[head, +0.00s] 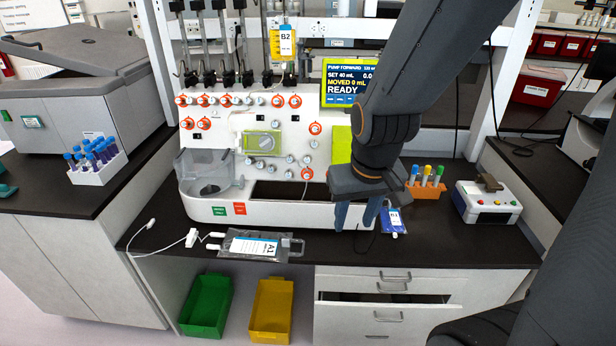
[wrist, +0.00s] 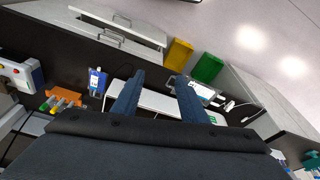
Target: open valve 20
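The white cell processor (head: 275,214) stands on the dark bench in the head view. Its front panel carries several small round valves, some with orange rings, such as one at the right side (head: 316,128) and one at the lower right (head: 307,173). I cannot read valve numbers, so I cannot tell which is valve 20. My gripper (head: 356,220) points down in front of the processor's lower right corner, apart from the valves. Its blue fingers are spread with nothing between them, as the wrist view also shows (wrist: 160,82). My arm hides part of the panel's right side and the screen.
A screen (head: 345,82) reads READY. A bag labelled A1 (head: 254,245) lies at the bench front, and a small blue-labelled bag (head: 393,222) lies right of my gripper. An orange tube rack (head: 426,190) and a white device (head: 487,203) stand at right. A drawer (head: 385,298) is partly open below.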

